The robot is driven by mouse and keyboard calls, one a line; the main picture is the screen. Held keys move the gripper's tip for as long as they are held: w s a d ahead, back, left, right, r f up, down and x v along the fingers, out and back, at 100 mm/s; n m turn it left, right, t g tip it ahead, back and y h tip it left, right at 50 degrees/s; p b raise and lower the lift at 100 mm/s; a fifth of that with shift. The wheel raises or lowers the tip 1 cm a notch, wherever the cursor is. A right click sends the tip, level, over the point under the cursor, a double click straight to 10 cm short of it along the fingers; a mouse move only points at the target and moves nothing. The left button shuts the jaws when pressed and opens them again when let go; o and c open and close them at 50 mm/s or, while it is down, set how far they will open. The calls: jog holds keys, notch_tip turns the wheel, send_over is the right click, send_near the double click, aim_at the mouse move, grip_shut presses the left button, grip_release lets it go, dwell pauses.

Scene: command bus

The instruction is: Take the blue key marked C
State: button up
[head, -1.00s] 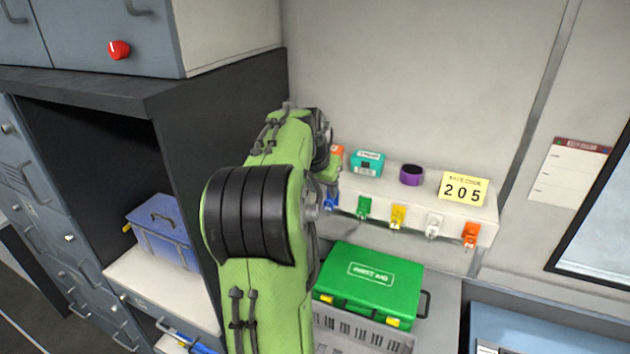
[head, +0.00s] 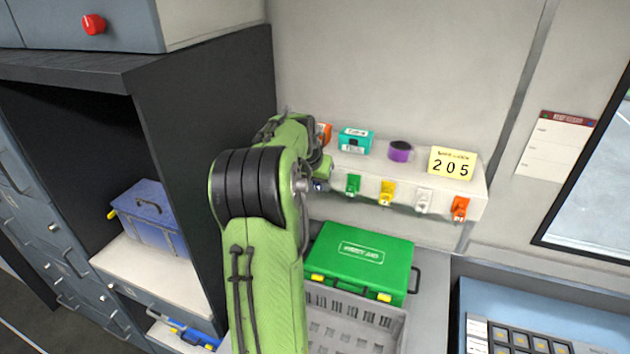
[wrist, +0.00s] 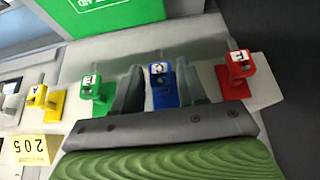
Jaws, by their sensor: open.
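The blue key (wrist: 162,85) hangs from the front of the white key shelf, between the green key (wrist: 95,90) and the red key (wrist: 238,72) in the wrist view. Its tag has a small mark that I cannot read surely. My gripper (wrist: 158,88) is open, with one dark finger on each side of the blue key. Whether a finger touches it I cannot tell. In the head view only a bit of the blue key (head: 320,186) shows beside my arm, which hides the red key and my fingers.
A yellow key (head: 387,190), a white key (head: 424,199) and an orange key (head: 459,206) hang further right. On the shelf (head: 350,164) stand a teal box (head: 356,140), a purple cup (head: 400,151) and a 205 card (head: 452,163). A green first aid case (head: 362,255) is below; a dark cabinet wall (head: 205,150) stands left.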

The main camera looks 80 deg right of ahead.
jog(key=c, duration=0.7)
jog(key=shift+r, duration=0.15)
jog(key=shift+r, duration=0.15)
jog(key=shift+a, duration=0.1)
jog(key=a+b, duration=0.1)
jog(key=a, duration=0.1)
jog(key=shift+w+a+b, duration=0.15)
jog(key=shift+a+b, duration=0.15)
jog(key=shift+a, duration=0.05)
dwell(0.3)
jog(key=shift+w+a+r, duration=0.1)
jog(key=shift+a+r, duration=0.65)
jog(key=shift+a, duration=0.25)
jog(key=shift+w+a+r, duration=0.1)
jog(key=shift+a+r, duration=0.65)
jog(key=shift+a, duration=0.25)
